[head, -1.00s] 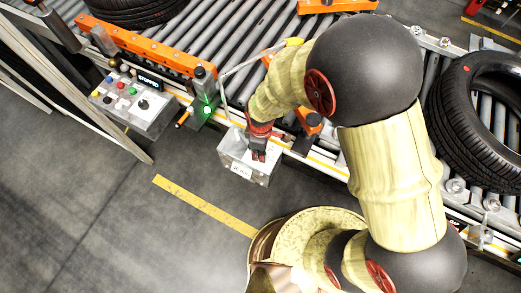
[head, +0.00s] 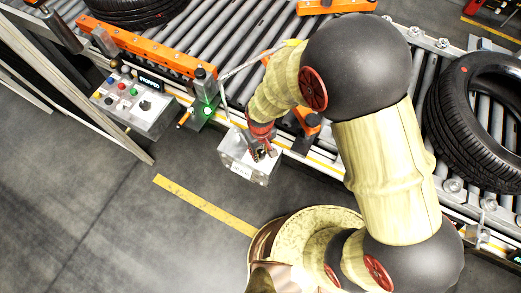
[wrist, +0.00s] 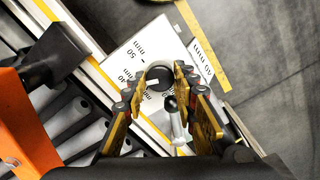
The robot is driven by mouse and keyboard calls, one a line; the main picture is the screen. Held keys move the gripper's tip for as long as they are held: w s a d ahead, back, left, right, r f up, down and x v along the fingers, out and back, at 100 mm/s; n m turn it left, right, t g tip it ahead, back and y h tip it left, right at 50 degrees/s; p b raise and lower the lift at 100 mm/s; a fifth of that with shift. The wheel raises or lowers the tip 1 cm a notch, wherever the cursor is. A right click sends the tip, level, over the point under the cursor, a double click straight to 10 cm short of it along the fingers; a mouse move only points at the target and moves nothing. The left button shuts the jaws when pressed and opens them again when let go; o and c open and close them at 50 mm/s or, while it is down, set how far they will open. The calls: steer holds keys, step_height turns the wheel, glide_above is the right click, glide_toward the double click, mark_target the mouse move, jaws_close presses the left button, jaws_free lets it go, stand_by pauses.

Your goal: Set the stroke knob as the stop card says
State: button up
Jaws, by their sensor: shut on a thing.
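The stroke knob (wrist: 160,76) is a dark round knob on the pale top plate (wrist: 128,50) of a small box in the wrist view. The plate carries scale marks; "50 mm" and a "40" are legible. A white card (wrist: 203,60) on the box's side reads "40 mm". My gripper (wrist: 167,78) has its fingers on both sides of the knob, shut on it. In the head view my gripper (head: 262,153) is over the pale box (head: 238,160) beside the conveyor; the knob is hidden there. The knob's exact pointer setting cannot be told.
The roller conveyor (head: 245,60) runs behind the box, with a tyre (head: 480,120) at right. A button panel (head: 135,105) with a lit display stands at left. Floor in front is clear.

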mark_target(261, 153)
steer(key=shift+m, duration=0.7)
steer(key=o, duration=1.1)
steer(key=shift+o, duration=0.2)
step_height(261, 153, up, 12)
stand_by(0.4)
